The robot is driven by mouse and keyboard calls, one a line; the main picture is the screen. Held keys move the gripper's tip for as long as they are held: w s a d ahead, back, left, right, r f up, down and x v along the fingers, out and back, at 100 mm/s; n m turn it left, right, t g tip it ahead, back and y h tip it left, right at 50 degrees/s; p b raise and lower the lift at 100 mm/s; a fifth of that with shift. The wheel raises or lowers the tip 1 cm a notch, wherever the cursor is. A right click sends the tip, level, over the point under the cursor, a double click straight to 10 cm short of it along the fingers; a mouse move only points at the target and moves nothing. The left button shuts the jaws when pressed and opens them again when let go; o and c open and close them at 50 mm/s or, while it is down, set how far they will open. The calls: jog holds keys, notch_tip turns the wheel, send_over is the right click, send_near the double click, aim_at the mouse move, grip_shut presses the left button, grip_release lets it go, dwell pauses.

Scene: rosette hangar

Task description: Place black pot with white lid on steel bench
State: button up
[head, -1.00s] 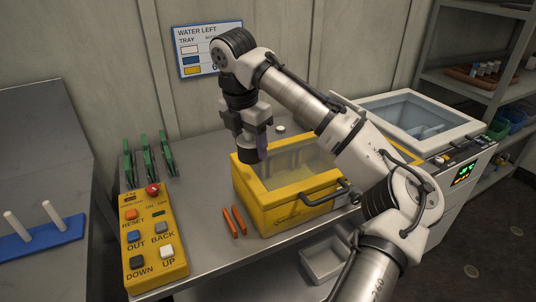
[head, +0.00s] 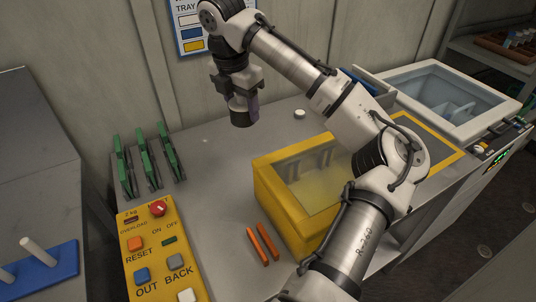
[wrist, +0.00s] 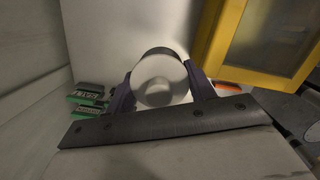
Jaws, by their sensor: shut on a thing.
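My gripper (head: 242,100) is shut on the black pot (head: 241,118) and holds it upright. In the wrist view the pot's round white lid (wrist: 160,85) shows between the two purple fingers, with a dark rim around its far side. The pot is over the grey steel bench (head: 212,190), behind and left of the yellow glass-topped box. It appears to be a little above the surface; I cannot tell the exact gap.
The yellow box (head: 270,195) and two orange sticks (head: 262,243) are on the bench. Green racks (head: 150,160) and a yellow button panel (head: 160,250) stand at left. A small white knob (head: 299,113) is at the back. Bench between racks and box is clear.

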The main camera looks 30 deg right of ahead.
aim_at(236, 123)
notch_tip(236, 123, down, 18)
jog(key=p, duration=0.2)
jog(key=shift+p, duration=0.4)
jog(key=shift+f, duration=0.1)
jog(key=o, duration=1)
jog(key=r+b, duration=0.1)
jog(key=r, duration=0.3)
jog(key=a+r+b, duration=0.1)
jog(key=r, duration=0.3)
jog(key=s+r+b, duration=0.1)
jog(key=r, duration=0.3)
jog(key=shift+a+r, duration=0.1)
jog(key=shift+a, duration=0.25)
jog(key=shift+w+a, duration=0.1)
